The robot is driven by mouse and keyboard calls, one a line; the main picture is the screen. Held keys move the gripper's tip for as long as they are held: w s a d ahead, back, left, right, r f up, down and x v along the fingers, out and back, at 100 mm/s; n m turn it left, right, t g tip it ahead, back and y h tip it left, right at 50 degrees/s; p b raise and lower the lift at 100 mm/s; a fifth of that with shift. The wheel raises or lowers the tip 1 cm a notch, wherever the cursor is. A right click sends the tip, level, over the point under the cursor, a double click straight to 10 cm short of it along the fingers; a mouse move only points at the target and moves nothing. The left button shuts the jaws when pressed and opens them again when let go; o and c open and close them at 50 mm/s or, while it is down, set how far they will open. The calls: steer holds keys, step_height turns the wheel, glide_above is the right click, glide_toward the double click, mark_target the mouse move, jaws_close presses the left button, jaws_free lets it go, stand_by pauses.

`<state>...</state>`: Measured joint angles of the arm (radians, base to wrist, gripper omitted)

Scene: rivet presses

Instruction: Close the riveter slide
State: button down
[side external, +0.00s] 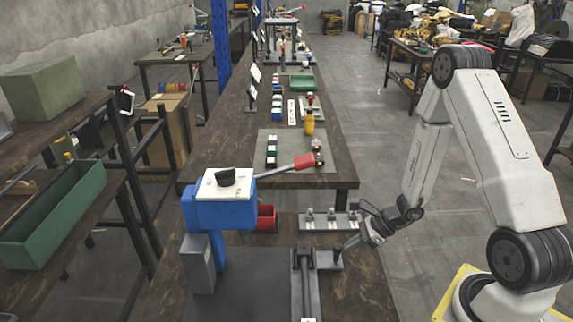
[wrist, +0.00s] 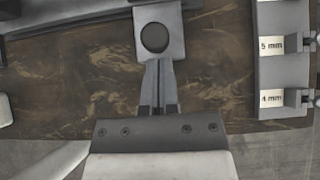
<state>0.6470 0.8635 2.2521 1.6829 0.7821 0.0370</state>
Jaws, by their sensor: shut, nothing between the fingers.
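The riveter is a blue press (side external: 225,208) with a white top and a red-tipped lever (side external: 304,161). Beside it, a grey slide fixture (side external: 305,285) with a long dark rail lies on the bench, and a grey block (side external: 328,260) sits at its right side. My gripper (side external: 343,249) comes in from the right, its tip at or very near this block. In the wrist view my gripper (wrist: 158,75) has its fingers together, empty, reaching a grey piece (wrist: 155,22) with a dark round spot. Whether they touch is unclear.
A grey rack (side external: 330,221) with several holders stands behind the fixture; its labels (wrist: 271,45) read 5 mm and 4 mm. A red bin (side external: 266,217) stands by the press. Bare brown bench (wrist: 75,75) shows left of the fingers.

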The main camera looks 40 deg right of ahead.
mark_target(306, 247)
steer(key=w+a, duration=1.1)
steer(key=shift+w+a, duration=0.1)
steer(key=shift+w, duration=0.1)
stand_by(0.4)
steer(key=shift+s+d, duration=0.5)
steer(key=shift+d, duration=0.05)
steer(key=shift+s+d, duration=1.2)
steer(key=shift+s, duration=0.05)
steer(key=v, duration=0.9)
steer(key=shift+s+d+r, duration=0.15)
steer(key=shift+s+r, duration=0.05)
steer(key=shift+r, duration=0.1)
